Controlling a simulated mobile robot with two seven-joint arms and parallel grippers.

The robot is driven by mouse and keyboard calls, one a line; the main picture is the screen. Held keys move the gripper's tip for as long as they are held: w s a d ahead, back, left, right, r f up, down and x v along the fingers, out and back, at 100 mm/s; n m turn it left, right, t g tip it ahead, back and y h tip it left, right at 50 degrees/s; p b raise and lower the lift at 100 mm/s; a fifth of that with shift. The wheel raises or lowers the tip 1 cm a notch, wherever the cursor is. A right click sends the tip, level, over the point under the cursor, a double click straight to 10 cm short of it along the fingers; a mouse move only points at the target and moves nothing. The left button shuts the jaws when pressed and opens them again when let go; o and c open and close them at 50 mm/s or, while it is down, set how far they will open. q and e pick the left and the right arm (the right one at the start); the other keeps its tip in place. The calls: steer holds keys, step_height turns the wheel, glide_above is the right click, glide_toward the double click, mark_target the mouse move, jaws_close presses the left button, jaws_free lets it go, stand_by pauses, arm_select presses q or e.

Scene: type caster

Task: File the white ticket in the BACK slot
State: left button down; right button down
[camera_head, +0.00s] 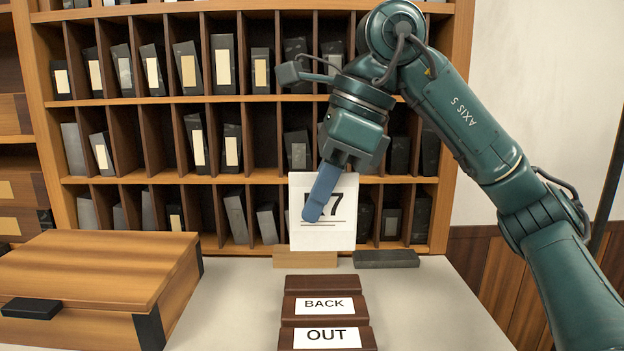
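The white ticket (340,237) stands upright in the middle, with dark printing ending in a "7" partly covered. My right gripper (318,205) reaches down from above, and one blue finger lies across the front of the ticket. A second finger does not show, so I cannot tell whether the gripper is closed on the ticket. The ticket's lower edge is just above or behind a light wooden block (305,260). The dark brown stepped holder (325,286) is nearer to me, with a BACK label (324,306) and an OUT label (327,338). My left gripper is out of view.
A wooden box with a lid (95,268) takes up the left of the table. A dark grey bar (386,259) lies right of the wooden block. A pigeonhole shelf (262,100) with dark blocks fills the back. The table (435,305) is clear to the right of the holder.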

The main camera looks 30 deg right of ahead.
mark_target(319, 236)
steer(key=shift+s, duration=0.1)
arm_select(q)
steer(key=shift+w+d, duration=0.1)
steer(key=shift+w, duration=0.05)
arm_select(e)
steer(key=shift+s, duration=0.15)
steer(key=shift+f+b, duration=0.85)
steer(key=shift+f, duration=0.25)
step_height(319, 236, down, 2)
steer(key=shift+f+b, duration=0.1)
steer(key=shift+b, duration=0.75)
steer(key=shift+f, duration=0.25)
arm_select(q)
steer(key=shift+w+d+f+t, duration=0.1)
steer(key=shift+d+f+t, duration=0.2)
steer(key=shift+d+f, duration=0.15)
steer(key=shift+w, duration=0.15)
